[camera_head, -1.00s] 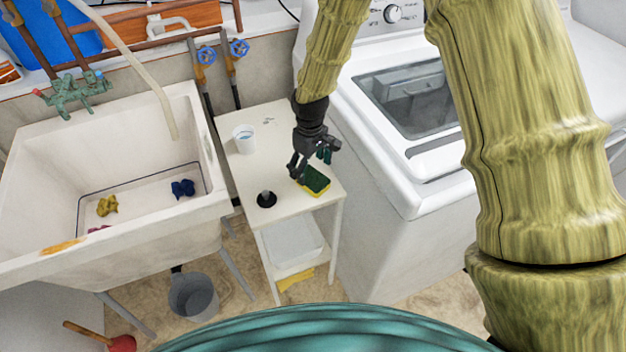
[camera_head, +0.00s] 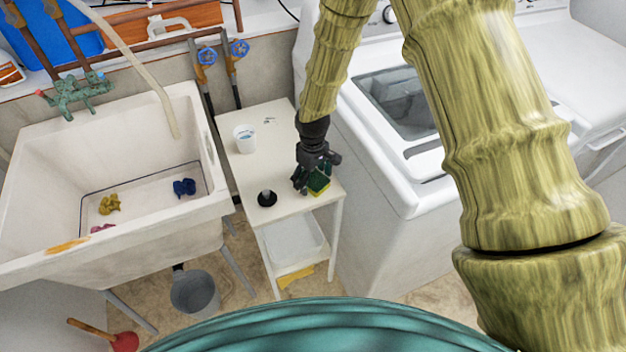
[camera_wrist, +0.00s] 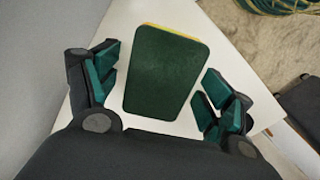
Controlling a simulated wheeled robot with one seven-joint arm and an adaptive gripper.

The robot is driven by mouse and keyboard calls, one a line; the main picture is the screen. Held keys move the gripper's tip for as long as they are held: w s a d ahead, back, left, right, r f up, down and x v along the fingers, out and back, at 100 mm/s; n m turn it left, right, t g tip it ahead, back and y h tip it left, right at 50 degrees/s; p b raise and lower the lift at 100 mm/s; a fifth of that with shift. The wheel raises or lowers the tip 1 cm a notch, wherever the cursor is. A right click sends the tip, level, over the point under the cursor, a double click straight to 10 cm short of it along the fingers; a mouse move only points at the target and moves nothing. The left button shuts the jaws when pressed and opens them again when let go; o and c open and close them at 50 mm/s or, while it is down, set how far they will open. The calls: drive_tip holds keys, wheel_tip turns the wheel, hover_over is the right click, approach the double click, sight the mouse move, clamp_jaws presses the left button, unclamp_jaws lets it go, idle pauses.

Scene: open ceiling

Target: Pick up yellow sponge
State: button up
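The yellow sponge (camera_head: 318,182) with a dark green scouring face lies near the right front edge of the small white table (camera_head: 290,203), green side up. In the wrist view the sponge (camera_wrist: 166,72) sits between my two teal-padded fingers, with a gap on each side. My gripper (camera_head: 308,178) points down right over the sponge. The gripper (camera_wrist: 160,90) is open and empty, its fingers spread to either side of the sponge. In the head view the gripper hides part of the sponge.
A white cup (camera_head: 245,138) and a black round object (camera_head: 267,198) stand on the table, left of my gripper. The white washing machine (camera_head: 385,170) rises close on the right. The sink (camera_head: 120,240) with several crumpled cloths is on the left.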

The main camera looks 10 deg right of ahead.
sight(312, 177)
drive_tip(key=c, duration=0.5)
drive_tip(key=shift+c, duration=0.4)
drive_tip(key=shift+r, duration=0.2)
drive_tip(key=shift+w+r+b, duration=0.1)
drive_tip(key=shift+r+b, duration=0.3)
drive_tip(key=shift+r, duration=0.2)
wheel_tip(312, 177, up, 2)
drive_tip(key=shift+b, duration=0.35)
drive_tip(key=s+a+b, duration=0.1)
drive_tip(key=s+a, duration=0.2)
drive_tip(key=s, duration=0.4)
drive_tip(key=s+a+r+b, duration=0.1)
drive_tip(key=s+a+b, duration=0.1)
drive_tip(key=s, duration=0.6)
drive_tip(key=shift+a+r, duration=0.25)
drive_tip(key=shift+a, duration=0.3)
drive_tip(key=shift+o, duration=0.5)
